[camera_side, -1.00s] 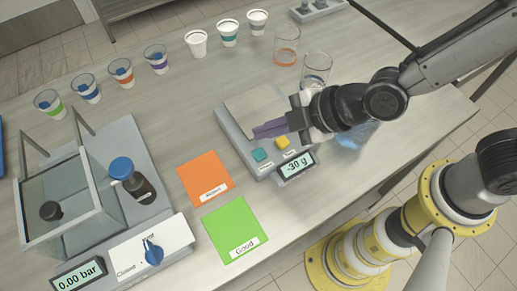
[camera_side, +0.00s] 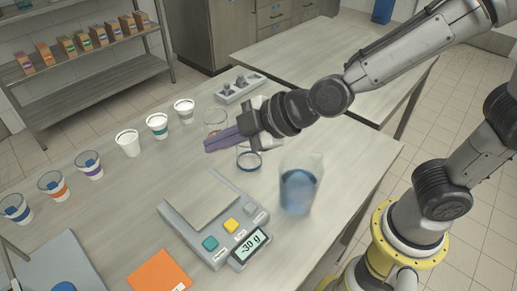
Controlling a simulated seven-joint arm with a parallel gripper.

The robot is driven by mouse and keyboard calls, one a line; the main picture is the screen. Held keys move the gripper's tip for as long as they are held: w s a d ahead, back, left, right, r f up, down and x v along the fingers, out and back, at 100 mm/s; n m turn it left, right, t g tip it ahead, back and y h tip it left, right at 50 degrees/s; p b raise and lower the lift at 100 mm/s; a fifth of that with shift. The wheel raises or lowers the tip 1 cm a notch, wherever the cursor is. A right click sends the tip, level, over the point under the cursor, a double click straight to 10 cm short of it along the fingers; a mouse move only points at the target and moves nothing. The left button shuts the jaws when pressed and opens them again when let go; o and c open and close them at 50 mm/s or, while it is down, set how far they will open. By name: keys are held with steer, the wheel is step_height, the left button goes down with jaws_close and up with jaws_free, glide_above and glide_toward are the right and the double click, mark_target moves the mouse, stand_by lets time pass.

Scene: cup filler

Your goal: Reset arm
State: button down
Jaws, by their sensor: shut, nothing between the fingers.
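My gripper (camera_side: 214,143) has long purple fingers, shut with nothing between them. It points left and appears above the table, beyond the far edge of the scale. The scale (camera_side: 180,229) has a bare plate (camera_side: 203,203), and its display (camera_side: 250,245) reads -30 g. The fingers partly cover an orange-ringed glass (camera_side: 215,114) behind them. A glass with a dark blue ring (camera_side: 250,163) stands just below the gripper in the picture, its upper part partly hidden. My arm reaches in from the upper right.
A clear container of blue liquid (camera_side: 299,190) stands right of the scale. White cups (camera_side: 127,143) and clear coloured-band cups (camera_side: 53,187) line the table's left. An orange mat (camera_side: 160,272) lies in front. A second table (camera_side: 320,65) and a shelf (camera_side: 90,60) stand behind.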

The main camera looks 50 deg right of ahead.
steer(key=s+d+r+m+h, duration=0.2)
steer(key=s+d+r+m, duration=0.15)
steer(key=d, duration=0.55)
steer(key=s+d+r+m+h, duration=0.1)
steer(key=s+d+r+m, duration=0.25)
steer(key=d, duration=0.45)
steer(key=s+d+f+m+g+h, duration=0.1)
steer(key=s+d+f+m+g, duration=0.1)
steer(key=s+m, duration=0.2)
steer(key=s+d+f+m+g+h, duration=0.1)
steer(key=s+d+f+m+g, duration=0.1)
steer(key=s, duration=0.5)
steer(key=shift+s+d+f+m, duration=0.35)
steer(key=shift+d+f+m, duration=0.3)
steer(key=shift+d+m, duration=0.2)
